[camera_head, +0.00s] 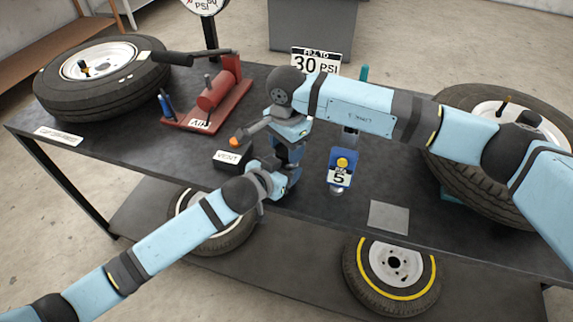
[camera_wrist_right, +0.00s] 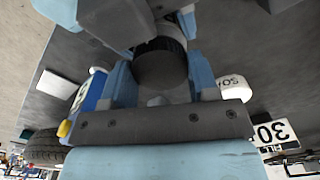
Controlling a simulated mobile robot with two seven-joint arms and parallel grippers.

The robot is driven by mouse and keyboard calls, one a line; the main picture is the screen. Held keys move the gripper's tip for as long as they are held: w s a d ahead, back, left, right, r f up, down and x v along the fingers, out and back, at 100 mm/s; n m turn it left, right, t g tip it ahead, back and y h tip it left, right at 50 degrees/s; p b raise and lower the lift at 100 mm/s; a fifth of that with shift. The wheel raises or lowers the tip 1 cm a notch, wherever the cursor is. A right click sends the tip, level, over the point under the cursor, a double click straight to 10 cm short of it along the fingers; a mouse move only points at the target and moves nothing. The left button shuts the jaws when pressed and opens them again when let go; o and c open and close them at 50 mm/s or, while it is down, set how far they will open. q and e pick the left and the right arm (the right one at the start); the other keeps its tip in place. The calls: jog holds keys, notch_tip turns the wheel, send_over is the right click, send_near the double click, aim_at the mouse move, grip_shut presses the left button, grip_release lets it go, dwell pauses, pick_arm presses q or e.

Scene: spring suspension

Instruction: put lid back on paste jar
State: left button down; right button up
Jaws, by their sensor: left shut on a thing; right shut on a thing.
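My right gripper (camera_head: 289,150) points down over the middle of the table. In the right wrist view its blue fingers (camera_wrist_right: 160,72) are shut on a dark round piece with a ribbed rim, seemingly the lid (camera_wrist_right: 160,66). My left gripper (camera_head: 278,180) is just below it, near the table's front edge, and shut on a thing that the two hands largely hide. I take that thing to be the paste jar, but cannot make it out. The grippers are very close together. Whether lid and jar touch cannot be told.
A black VENT box (camera_head: 232,157) with an orange-tipped lever stands just left of the grippers. A blue gauge marked 5 (camera_head: 341,169) stands to their right. A grey square pad (camera_head: 389,217) lies near the front edge. Tyres lie at both ends; a red pump (camera_head: 212,97) stands behind.

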jog(key=shift+m, duration=0.9)
jog(key=o, duration=1)
jog(key=shift+r, duration=2.25)
jog(key=shift+c, duration=0.3)
